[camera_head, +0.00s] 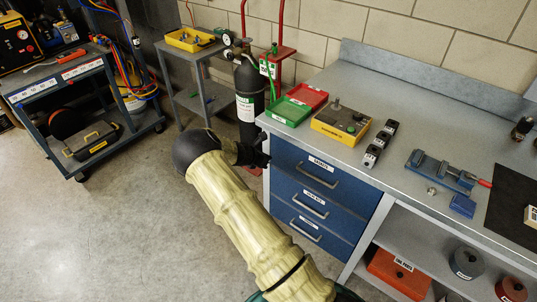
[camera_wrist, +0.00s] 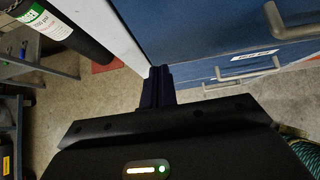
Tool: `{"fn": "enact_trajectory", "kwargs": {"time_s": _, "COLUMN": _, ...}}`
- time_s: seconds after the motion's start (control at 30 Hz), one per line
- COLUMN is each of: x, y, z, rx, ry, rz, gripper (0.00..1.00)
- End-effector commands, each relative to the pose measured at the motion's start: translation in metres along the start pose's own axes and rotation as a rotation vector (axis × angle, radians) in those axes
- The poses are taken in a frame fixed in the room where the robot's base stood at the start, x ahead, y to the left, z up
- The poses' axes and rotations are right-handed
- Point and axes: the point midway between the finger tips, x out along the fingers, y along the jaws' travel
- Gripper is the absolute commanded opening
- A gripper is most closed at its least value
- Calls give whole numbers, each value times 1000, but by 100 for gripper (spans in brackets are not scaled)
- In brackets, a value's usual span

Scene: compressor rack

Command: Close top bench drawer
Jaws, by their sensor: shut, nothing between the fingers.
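The top bench drawer (camera_head: 300,165) is the uppermost of three blue drawers under the grey bench, with a white label and a grey bar handle. Its front looks close to flush with the cabinet; I cannot tell whether a small gap is left. In the wrist view, its blue front (camera_wrist: 215,30) fills the upper right. My gripper (camera_head: 264,158) is at the left edge of the drawer stack, beside the top drawer's left end. Its dark fingers are together and empty in the wrist view (camera_wrist: 158,85). Whether they touch the drawer is unclear.
The bench top (camera_head: 400,185) holds green and red trays, a yellow box (camera_head: 340,122) and a blue vise (camera_head: 440,172). A black gas cylinder (camera_head: 249,100) stands close behind my gripper. A tool cart (camera_head: 70,85) is at left. The floor at lower left is clear.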

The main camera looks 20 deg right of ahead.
Motion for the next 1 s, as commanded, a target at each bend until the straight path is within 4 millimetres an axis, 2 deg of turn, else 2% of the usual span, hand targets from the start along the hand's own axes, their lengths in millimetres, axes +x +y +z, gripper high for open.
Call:
{"fn": "enact_trajectory", "kwargs": {"time_s": 0.4, "x": -84, "y": 2, "z": -5, "rx": -1, "ry": 4, "rz": 3, "gripper": 0}}
{"fn": "enact_trajectory", "kwargs": {"time_s": 0.5, "x": -98, "y": 3, "z": -7, "rx": -4, "ry": 3, "rz": 5, "gripper": 0}}
{"fn": "enact_trajectory", "kwargs": {"time_s": 0.7, "x": -107, "y": 3, "z": -8, "rx": -6, "ry": 3, "rz": 4, "gripper": 0}}
{"fn": "enact_trajectory", "kwargs": {"time_s": 1.0, "x": -101, "y": -2, "z": -3, "rx": 4, "ry": 3, "rz": -7, "gripper": 0}}
